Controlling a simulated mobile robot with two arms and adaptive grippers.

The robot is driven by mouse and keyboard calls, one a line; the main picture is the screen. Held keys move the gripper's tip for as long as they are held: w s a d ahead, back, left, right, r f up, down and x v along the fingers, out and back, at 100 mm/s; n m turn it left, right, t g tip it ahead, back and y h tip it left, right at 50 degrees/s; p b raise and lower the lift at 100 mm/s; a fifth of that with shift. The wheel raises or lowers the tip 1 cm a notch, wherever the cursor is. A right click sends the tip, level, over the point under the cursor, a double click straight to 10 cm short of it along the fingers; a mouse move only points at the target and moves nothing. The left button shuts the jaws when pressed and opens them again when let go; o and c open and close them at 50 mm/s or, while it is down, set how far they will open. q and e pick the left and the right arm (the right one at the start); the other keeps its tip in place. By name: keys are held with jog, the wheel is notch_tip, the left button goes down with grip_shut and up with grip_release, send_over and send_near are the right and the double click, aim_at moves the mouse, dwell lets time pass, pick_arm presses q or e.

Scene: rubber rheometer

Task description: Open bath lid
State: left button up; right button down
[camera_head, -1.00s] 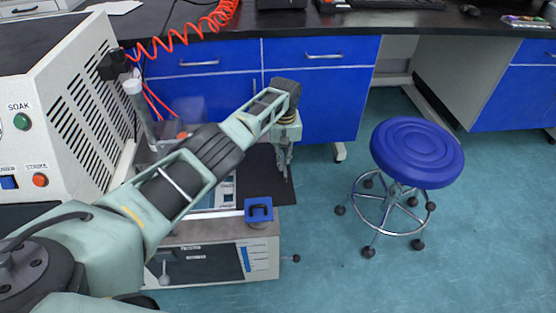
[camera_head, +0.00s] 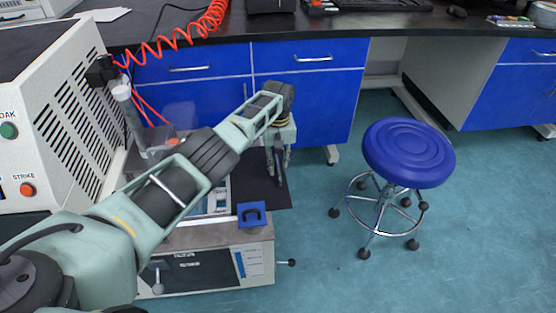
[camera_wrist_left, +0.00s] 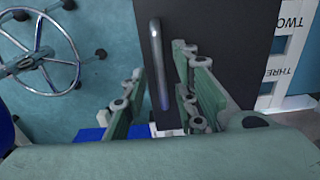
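The bath lid is a dark flat panel (camera_head: 271,197) on top of the white bench unit, partly hidden by my left arm in the head view. It fills the upper middle of the left wrist view (camera_wrist_left: 222,45). A metal bar handle (camera_wrist_left: 157,55) stands along the lid's edge. My left gripper (camera_head: 278,178) points down at the lid's right side. In the left wrist view its two fingers (camera_wrist_left: 158,62) are apart, one on each side of the handle, with visible gaps. My right gripper is not in view.
A blue block with a black handle (camera_head: 252,215) sits on the unit's front right corner. A white machine with buttons (camera_head: 50,110) stands at the left. A blue stool (camera_head: 408,152) stands on open floor at the right. Blue cabinets (camera_head: 310,95) line the back.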

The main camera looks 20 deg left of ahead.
pick_arm(q)
notch_tip(320, 180, up, 12)
dwell(0.6)
jog(key=shift+f, duration=0.1)
dwell(0.4)
